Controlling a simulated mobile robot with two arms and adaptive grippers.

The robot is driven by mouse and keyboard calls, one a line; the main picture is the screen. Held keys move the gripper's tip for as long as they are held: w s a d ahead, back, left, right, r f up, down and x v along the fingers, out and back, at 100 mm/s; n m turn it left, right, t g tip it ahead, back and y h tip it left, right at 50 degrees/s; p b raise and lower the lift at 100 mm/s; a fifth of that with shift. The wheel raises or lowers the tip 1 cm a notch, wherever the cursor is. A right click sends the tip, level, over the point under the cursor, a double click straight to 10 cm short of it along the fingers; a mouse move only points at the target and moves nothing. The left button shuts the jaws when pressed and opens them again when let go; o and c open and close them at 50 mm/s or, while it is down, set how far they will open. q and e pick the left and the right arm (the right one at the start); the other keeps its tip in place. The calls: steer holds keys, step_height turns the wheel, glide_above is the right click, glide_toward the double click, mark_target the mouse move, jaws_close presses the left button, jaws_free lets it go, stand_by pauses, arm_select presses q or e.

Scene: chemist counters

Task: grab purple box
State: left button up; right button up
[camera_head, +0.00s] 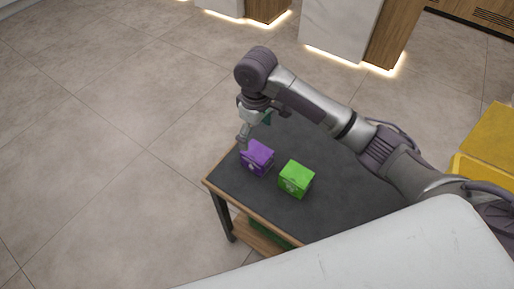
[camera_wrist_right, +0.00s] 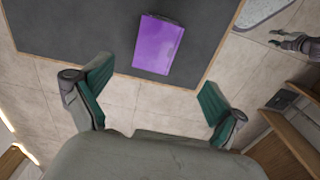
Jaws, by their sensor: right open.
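The purple box (camera_head: 257,158) stands on the dark table top near its left edge. It also shows in the right wrist view (camera_wrist_right: 158,44), lying beyond my fingers near the table edge. My right gripper (camera_head: 243,136) is above and just behind the box in the head view. In the right wrist view the fingers of my right gripper (camera_wrist_right: 154,100) are spread wide with nothing between them. A gap shows between the fingertips and the box in that view.
A green box (camera_head: 296,179) stands close to the right of the purple box. The dark table top (camera_head: 325,207) has a wooden edge and a lower shelf. A yellow object (camera_head: 489,135) is at the far right. Tiled floor is clear on the left.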

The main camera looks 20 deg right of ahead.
mark_target(257, 153)
step_height(257, 153, down, 7)
steer(key=shift+d+f, duration=0.1)
steer(key=shift+f, duration=0.55)
steer(key=f, duration=0.5)
steer(key=shift+w+d+p, duration=0.1)
steer(key=shift+d+p, duration=0.1)
steer(key=shift+p, duration=0.2)
arm_select(q)
steer(key=shift+s+r, duration=0.35)
steer(key=shift+s, duration=0.45)
arm_select(e)
steer(key=shift+r, duration=0.15)
steer(key=c, duration=1.3)
